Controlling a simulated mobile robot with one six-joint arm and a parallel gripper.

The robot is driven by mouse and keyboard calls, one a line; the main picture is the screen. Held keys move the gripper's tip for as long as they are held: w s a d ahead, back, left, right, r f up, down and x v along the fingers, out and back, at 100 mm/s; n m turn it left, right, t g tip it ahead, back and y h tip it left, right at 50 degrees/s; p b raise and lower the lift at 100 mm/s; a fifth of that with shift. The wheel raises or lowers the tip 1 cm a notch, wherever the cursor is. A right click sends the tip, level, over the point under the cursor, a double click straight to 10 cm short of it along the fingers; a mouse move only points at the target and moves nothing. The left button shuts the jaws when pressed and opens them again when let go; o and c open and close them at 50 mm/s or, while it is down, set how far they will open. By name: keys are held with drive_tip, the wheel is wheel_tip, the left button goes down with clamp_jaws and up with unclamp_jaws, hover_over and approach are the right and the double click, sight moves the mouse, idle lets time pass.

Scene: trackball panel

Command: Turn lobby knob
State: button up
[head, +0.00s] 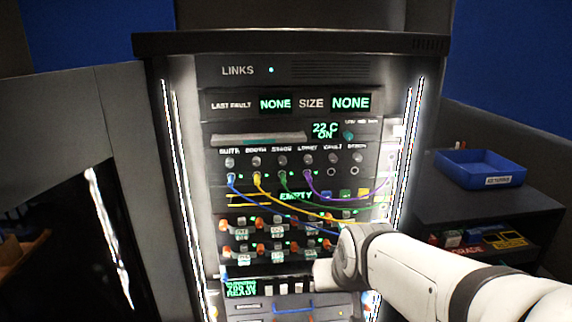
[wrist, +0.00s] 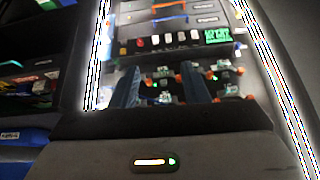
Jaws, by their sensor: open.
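The lobby knob (head: 308,159) is a small round grey knob in the row under the labels, below the word LOBBY and fourth from the left. A purple cable (head: 330,196) is plugged in below it. The knob does not show in the wrist view. My gripper (wrist: 160,66) is open, its two blue-grey fingers apart and nothing seen held between them. It faces the lower rows of orange-ended parts (wrist: 186,79), low on the rack and below the knob. In the head view my arm comes in from the lower right; the fingertips cannot be made out there.
Blue, yellow (head: 262,200), green and purple cables hang across the rack front below the knobs. A dark shelf with a blue bin (head: 486,168) stands at right. A grey panel (head: 75,130) stands at left. A drawer with a blue handle (head: 295,309) is low on the rack.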

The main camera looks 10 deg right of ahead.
drive_tip(key=w+r+m+t, duration=0.1)
drive_tip(key=w+r+t, duration=0.2)
drive_tip(key=w, duration=0.4)
drive_tip(key=w+r+t, duration=0.3)
drive_tip(key=w, duration=0.4)
drive_tip(key=m+t, duration=0.1)
drive_tip(key=t, duration=0.5)
approach(309, 161)
drive_tip(key=w, duration=0.1)
drive_tip(key=shift+w+p, duration=0.45)
drive_tip(key=shift+w, duration=3.3)
clamp_jaws()
